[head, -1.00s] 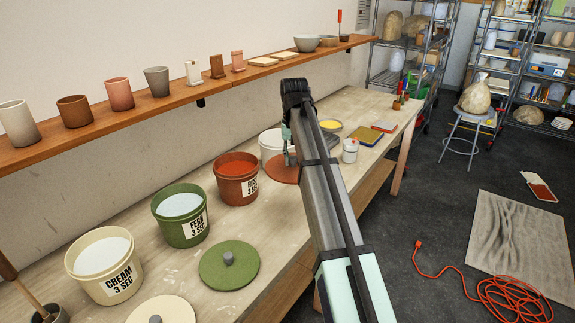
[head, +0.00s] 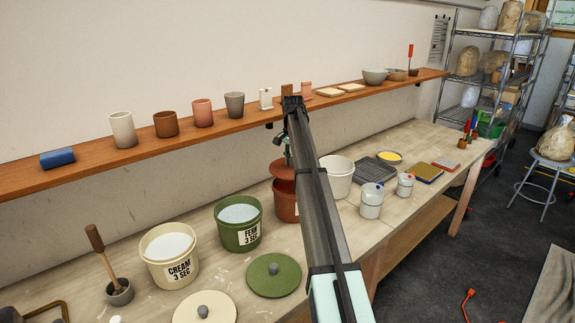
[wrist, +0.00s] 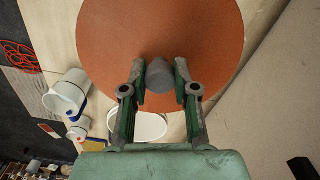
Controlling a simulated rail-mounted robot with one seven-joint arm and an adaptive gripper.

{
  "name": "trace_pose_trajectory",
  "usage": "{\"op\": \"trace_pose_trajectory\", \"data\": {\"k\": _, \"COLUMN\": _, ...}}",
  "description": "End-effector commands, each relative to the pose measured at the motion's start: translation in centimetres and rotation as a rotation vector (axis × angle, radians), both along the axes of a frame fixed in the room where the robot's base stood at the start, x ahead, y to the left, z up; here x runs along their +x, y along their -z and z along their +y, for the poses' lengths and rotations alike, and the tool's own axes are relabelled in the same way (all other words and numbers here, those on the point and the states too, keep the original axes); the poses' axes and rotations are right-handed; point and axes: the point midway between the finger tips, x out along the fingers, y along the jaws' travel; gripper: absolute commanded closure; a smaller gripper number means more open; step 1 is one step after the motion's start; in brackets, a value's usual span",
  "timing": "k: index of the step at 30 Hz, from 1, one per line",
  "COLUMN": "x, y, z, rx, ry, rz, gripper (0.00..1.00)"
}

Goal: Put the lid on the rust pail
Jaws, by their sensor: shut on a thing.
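The rust pail (head: 284,208) stands on the bench, right of the green FERN pail, partly hidden behind my arm. The flat rust-orange lid (head: 281,170) is over the pail's top in the head view; my arm hides its right side. I cannot tell whether it touches the rim. In the wrist view the lid (wrist: 190,30) fills the upper middle, and my gripper (wrist: 160,82) is shut on its grey knob (wrist: 160,74). In the head view my gripper (head: 288,158) is above the lid. The pail is hidden behind the lid in the wrist view.
The FERN pail (head: 239,224) and CREAM pail (head: 169,256) stand left, with the green lid (head: 255,283) and cream lid (head: 222,310) in front. A white bucket (head: 338,176) and white jars stand right. A shelf (head: 190,130) with cups runs behind.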

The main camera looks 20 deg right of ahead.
Motion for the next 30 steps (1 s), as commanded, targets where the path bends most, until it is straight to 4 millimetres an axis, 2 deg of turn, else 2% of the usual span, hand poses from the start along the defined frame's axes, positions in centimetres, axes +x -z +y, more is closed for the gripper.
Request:
{"op": "trace_pose_trajectory", "data": {"k": 6, "x": 0.0, "y": 0.0, "z": 0.0, "rx": -0.001, "ry": 0.058, "rz": -0.005, "gripper": 1.00}}
{"op": "trace_pose_trajectory", "data": {"k": 19, "x": 0.0, "y": -0.1, "z": 0.0, "rx": -0.002, "ry": 0.056, "rz": -0.005, "gripper": 1.00}}
{"op": "trace_pose_trajectory", "data": {"k": 30, "x": -0.1, "y": 2.8, "z": 0.1, "rx": -0.002, "ry": 0.055, "rz": -0.003, "gripper": 1.00}}
